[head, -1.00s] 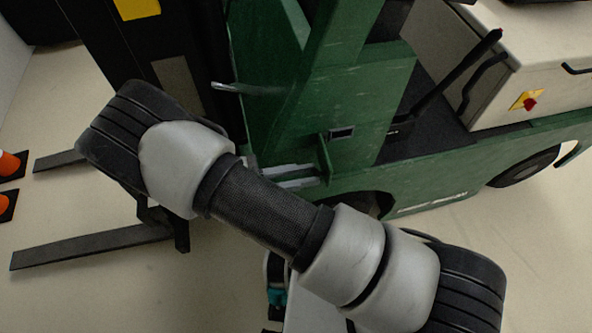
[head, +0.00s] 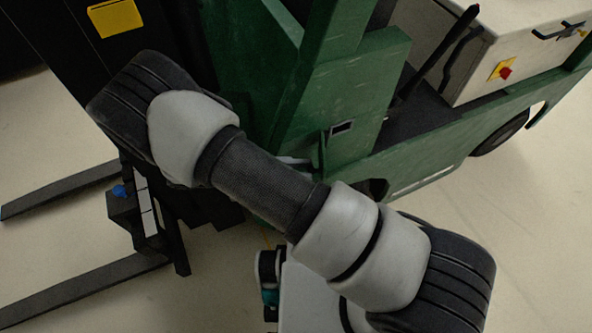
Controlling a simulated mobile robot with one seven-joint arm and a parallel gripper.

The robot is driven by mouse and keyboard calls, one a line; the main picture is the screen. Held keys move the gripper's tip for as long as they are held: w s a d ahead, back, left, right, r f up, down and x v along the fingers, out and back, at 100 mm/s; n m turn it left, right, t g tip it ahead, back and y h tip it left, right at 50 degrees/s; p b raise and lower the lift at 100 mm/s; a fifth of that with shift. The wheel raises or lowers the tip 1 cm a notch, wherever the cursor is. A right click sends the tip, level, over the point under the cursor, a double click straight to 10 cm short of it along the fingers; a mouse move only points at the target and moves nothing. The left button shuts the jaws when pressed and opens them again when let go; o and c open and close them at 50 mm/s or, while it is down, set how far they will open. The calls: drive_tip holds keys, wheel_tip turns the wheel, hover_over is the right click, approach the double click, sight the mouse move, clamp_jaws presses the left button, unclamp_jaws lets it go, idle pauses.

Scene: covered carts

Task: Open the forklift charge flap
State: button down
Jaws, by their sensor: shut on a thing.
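The green forklift (head: 360,90) fills the upper middle and right of the head view. A small dark rectangular opening (head: 342,128) with a pale rim is on its green side panel. I cannot tell which part is the charge flap; it may be hidden behind my arm. My grey and black arm crosses the middle of the view, in front of the forklift's lower side. My gripper is not visible; the arm hides the area behind it. A small pale piece shows just above the arm, and I cannot tell what it is.
The forklift's dark forks (head: 75,293) stretch left over the pale floor. A cream box (head: 500,60) with a red and yellow switch (head: 503,70) sits on the forklift at the right. A yellow label (head: 115,17) is on the dark mast. Floor at lower right is clear.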

drive_tip(key=shift+w+a+m+g, duration=0.25)
drive_tip(key=shift+m+g, duration=0.15)
drive_tip(key=shift+g, duration=0.3)
drive_tip(key=shift+a+b, duration=0.1)
drive_tip(key=shift+b, duration=0.2)
drive_tip(key=c, duration=1.6)
unclamp_jaws()
drive_tip(key=shift+c, duration=0.2)
drive_tip(key=a, duration=1.2)
drive_tip(key=shift+w, duration=0.25)
drive_tip(key=shift+s, duration=0.15)
